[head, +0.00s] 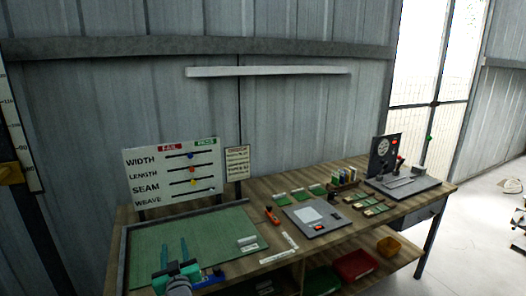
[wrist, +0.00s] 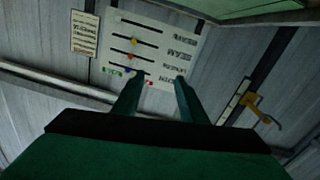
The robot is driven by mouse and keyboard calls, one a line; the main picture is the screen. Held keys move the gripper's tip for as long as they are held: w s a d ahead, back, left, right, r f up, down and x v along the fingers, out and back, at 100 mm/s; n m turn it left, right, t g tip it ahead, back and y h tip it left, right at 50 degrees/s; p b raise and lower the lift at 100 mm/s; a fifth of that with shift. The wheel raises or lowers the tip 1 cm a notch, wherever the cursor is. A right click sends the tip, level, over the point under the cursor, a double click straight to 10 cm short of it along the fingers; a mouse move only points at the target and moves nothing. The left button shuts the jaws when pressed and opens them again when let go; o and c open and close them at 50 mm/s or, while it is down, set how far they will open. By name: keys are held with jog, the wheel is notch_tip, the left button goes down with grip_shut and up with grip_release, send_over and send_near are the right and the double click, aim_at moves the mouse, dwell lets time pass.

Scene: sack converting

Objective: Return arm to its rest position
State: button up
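My gripper (head: 175,246) shows at the lower left of the head view, in front of the green mat (head: 222,226) on the bench. Its two green fingers point up and away and stand apart with nothing between them. In the wrist view my gripper (wrist: 160,80) also has a clear gap between its fingers. Beyond them is the board with WIDTH, LENGTH, SEAM and WEAVE sliders (wrist: 150,42), seen upside down. The same board (head: 142,187) stands upright behind the mat in the head view. Most of my arm is out of view.
The wooden bench (head: 262,205) carries a grey scale-like plate (head: 312,219), an orange-red tool (head: 272,215) and a gauge device (head: 384,155). A red bin (head: 355,264) and a yellow bin (head: 389,246) sit on the lower shelf. Open floor (head: 480,215) lies to the right.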

jog(key=s+d+f+m+h, duration=0.2)
jog(key=s+d+f, duration=0.6)
jog(key=s+f, duration=0.35)
jog(key=s+d+f+m+h, duration=0.1)
jog(key=s+d+f+m, duration=0.1)
jog(key=s+d+f, duration=0.75)
jog(key=s+d+f+m+h, duration=0.1)
jog(key=s+d, duration=0.2)
jog(key=s, duration=0.7)
jog(key=s+d+f+m+h, duration=0.1)
jog(key=s+d, duration=0.2)
jog(key=s, duration=0.8)
jog(key=s+d+r+h, duration=0.1)
jog(key=s+d+r, duration=0.1)
jog(key=s, duration=0.5)
jog(key=s+d+r+g, duration=0.1)
jog(key=s+d+r, duration=0.2)
jog(key=s, duration=0.4)
jog(key=shift+d+r+h, duration=0.15)
jog(key=shift+r+h, duration=0.25)
jog(key=shift+r, duration=0.45)
